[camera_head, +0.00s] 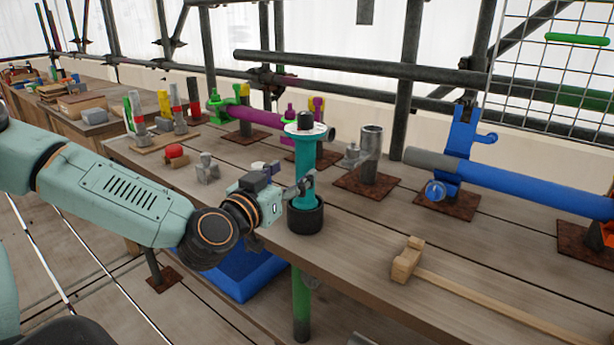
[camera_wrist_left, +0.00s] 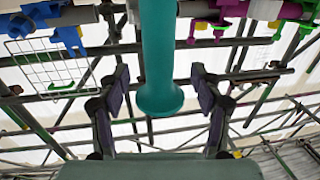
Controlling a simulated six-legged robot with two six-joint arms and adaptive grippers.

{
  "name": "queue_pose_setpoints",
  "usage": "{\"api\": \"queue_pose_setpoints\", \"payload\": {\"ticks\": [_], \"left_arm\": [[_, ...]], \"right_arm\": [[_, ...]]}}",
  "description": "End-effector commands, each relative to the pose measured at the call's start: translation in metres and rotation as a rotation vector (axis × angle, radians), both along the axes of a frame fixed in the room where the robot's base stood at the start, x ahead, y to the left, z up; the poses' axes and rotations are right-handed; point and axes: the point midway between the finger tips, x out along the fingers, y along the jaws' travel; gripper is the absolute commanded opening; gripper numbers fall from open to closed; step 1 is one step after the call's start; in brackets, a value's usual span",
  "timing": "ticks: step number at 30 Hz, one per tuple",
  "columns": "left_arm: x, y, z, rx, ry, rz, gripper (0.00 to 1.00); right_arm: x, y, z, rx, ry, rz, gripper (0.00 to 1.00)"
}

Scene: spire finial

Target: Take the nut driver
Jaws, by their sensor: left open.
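The likely nut driver is a teal upright tool (camera_head: 305,160) with a pale disc and dark knob at its top. Its lower end stands in a black cup (camera_head: 305,215) near the table's front edge. My left gripper (camera_head: 300,188) is open at the tool's lower half, coming from the left. In the left wrist view the teal shaft (camera_wrist_left: 158,50) with its flared end lies between the two spread fingers (camera_wrist_left: 160,88), with a gap on both sides. My right gripper is not in view.
A wooden mallet (camera_head: 407,260) lies at the front right of the table. A grey upright tube (camera_head: 371,150) stands behind the tool, and a blue clamped pipe (camera_head: 530,190) runs right. A grey block (camera_head: 207,168) and a red-topped piece (camera_head: 175,154) stand left. A blue bin (camera_head: 235,275) sits below.

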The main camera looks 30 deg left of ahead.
Motion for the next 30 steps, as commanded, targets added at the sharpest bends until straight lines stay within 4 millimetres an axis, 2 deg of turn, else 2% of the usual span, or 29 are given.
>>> {"api": "queue_pose_setpoints", "payload": {"ticks": [3,11,19,24,30], "left_arm": [[0.008,-0.002,-0.002,0.009,0.001,-0.003,0.65],[0.018,-0.002,-0.001,0.006,-0.002,-0.001,0.65],[0.047,0.002,-0.004,0.009,0.000,-0.001,0.65],[0.061,0.003,-0.003,0.007,0.001,-0.002,0.65],[0.067,0.004,-0.001,0.002,0.000,0.000,0.65]], "right_arm": [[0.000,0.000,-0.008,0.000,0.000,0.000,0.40],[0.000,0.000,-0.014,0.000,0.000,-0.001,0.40],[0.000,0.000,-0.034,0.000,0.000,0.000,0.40],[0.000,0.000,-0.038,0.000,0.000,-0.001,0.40],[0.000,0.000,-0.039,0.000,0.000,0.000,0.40]]}}
